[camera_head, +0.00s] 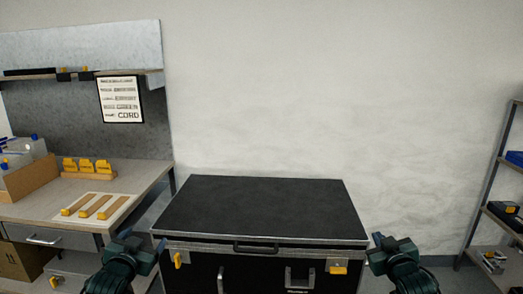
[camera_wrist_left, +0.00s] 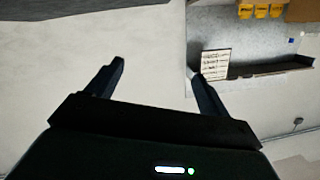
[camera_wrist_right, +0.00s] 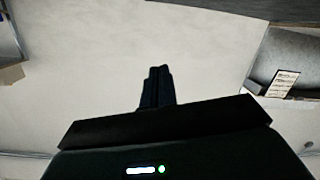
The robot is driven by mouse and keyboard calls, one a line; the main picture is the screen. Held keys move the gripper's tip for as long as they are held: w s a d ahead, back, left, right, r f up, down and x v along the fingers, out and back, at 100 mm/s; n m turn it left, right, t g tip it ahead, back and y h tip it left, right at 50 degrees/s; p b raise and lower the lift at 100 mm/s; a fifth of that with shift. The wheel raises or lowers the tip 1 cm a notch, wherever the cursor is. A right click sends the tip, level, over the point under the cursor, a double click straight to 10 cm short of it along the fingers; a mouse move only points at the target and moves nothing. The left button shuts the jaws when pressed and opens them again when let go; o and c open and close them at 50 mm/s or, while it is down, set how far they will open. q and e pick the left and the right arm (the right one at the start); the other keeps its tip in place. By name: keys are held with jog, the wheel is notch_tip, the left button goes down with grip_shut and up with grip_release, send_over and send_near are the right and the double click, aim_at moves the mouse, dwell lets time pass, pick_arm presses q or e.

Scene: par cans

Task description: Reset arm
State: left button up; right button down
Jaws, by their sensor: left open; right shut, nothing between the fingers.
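My left gripper (camera_head: 143,250) is at the lower left of the head view, beside the left front corner of the black case. In the left wrist view its two fingers (camera_wrist_left: 157,78) stand wide apart with nothing between them. My right gripper (camera_head: 388,240) is at the lower right of the head view, beside the right front corner of the case. In the right wrist view its fingers (camera_wrist_right: 158,86) are together and hold nothing.
A large black case (camera_head: 260,210) with a flat closed lid stands between my grippers. A workbench (camera_head: 125,185) with yellow-ended items on a white sheet (camera_head: 98,207) is at the left. A shelf rack (camera_head: 500,215) is at the right. The lid top is bare.

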pick_arm(q)
jog(key=s+d+f+g+h, duration=0.1)
jog(key=s+d+f, duration=0.4)
jog(key=s+f, duration=0.25)
jog(key=s+d+f+g+h, duration=0.1)
jog(key=s+d+f+g, duration=0.1)
jog(key=s+d+f, duration=0.45)
pick_arm(e)
jog(key=s+a+f+g+y, duration=0.1)
jog(key=s+a+f, duration=0.4)
jog(key=s+f, duration=0.25)
jog(key=s+a+f+g+y, duration=0.1)
jog(key=s+a+f+g, duration=0.1)
jog(key=s+a+f, duration=0.45)
pick_arm(q)
jog(key=s+d+f+g+h, duration=0.1)
jog(key=s+d+f, duration=0.1)
jog(key=s, duration=0.8)
jog(key=s+d+f+g+h, duration=0.1)
jog(key=s+d+f, duration=0.1)
jog(key=s, duration=0.9)
jog(key=shift+d, duration=0.7)
pick_arm(e)
jog(key=s+a+f+g+y, duration=0.1)
jog(key=s+a+f, duration=0.1)
jog(key=s, duration=0.8)
jog(key=s+a+f+g+y, duration=0.1)
jog(key=s+a+f, duration=0.1)
jog(key=s, duration=0.9)
jog(key=shift+a, duration=0.7)
